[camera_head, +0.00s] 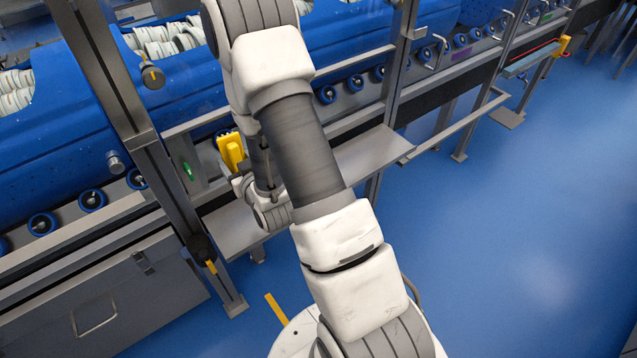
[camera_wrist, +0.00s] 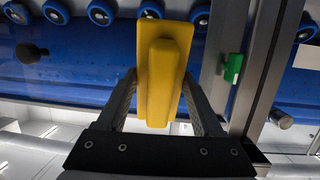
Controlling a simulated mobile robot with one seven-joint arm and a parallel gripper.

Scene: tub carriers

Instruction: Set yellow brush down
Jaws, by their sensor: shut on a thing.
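The yellow brush (camera_head: 231,150) shows in the head view just left of my arm, above a grey metal shelf (camera_head: 368,152) that runs along the front of the line. In the wrist view the yellow brush (camera_wrist: 162,75) stands between the two dark fingers of my gripper (camera_wrist: 160,112). My gripper is shut on it. In the head view the gripper (camera_head: 243,180) is partly hidden behind my arm. I cannot tell whether the brush touches anything but the fingers.
A steel post (camera_head: 130,120) stands left of the brush, with a green switch (camera_head: 187,171) near it. Blue tubs (camera_head: 190,90) on rollers lie behind. A grey metal box (camera_head: 110,300) is at the lower left. The blue floor at right is clear.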

